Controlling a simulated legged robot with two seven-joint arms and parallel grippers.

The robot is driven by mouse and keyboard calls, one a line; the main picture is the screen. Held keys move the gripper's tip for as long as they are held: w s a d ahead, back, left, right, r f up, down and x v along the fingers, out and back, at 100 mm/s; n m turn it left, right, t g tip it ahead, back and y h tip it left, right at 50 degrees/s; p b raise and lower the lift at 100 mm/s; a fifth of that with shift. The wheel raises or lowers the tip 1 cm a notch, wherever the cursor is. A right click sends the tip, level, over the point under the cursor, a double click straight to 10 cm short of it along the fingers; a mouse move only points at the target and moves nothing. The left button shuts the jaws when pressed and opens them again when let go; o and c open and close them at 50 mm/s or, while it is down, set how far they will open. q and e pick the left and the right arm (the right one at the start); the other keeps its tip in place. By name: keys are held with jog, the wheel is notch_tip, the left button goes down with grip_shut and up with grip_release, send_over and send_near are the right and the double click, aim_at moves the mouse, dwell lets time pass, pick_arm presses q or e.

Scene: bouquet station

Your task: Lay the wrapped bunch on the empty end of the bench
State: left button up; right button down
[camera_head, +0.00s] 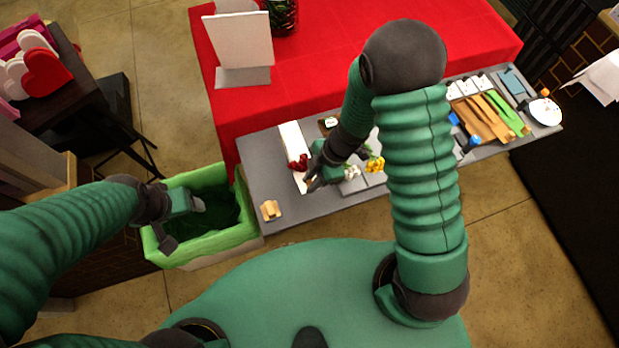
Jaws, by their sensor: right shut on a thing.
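The wrapped bunch (290,135), red roses with a long white wrap, shows over the left part of the grey bench (262,165). My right gripper (311,181) is shut at its right side, by the red heads; its fingers partly hide the contact. I cannot tell whether the bunch touches the bench. My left gripper (184,226) is open and empty over the green-lined bin (215,244). The bench's left end is mostly bare, with a small wooden block (270,210) at its front corner.
Yellow flowers (375,163) and white flowers (352,173) lie just right of my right gripper. A red-covered table (310,75) stands behind the bench.

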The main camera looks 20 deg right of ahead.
jog(key=f+b, duration=0.2)
jog(key=shift+d+f+b, duration=0.3)
jog(key=shift+f+b, duration=0.1)
jog(key=b+x, duration=0.2)
jog(key=b, duration=0.1)
jog(key=shift+a+f, duration=0.1)
jog(key=shift+f, duration=0.15)
jog(key=shift+a+f, duration=0.15)
jog(key=shift+f, duration=0.1)
jog(key=shift+f+b, duration=0.35)
jog(key=shift+f, duration=0.5)
jog(key=shift+d+f, duration=0.3)
jog(key=shift+d, duration=0.2)
pick_arm(q)
notch_tip(320, 180, down, 7)
jog(key=d, duration=0.1)
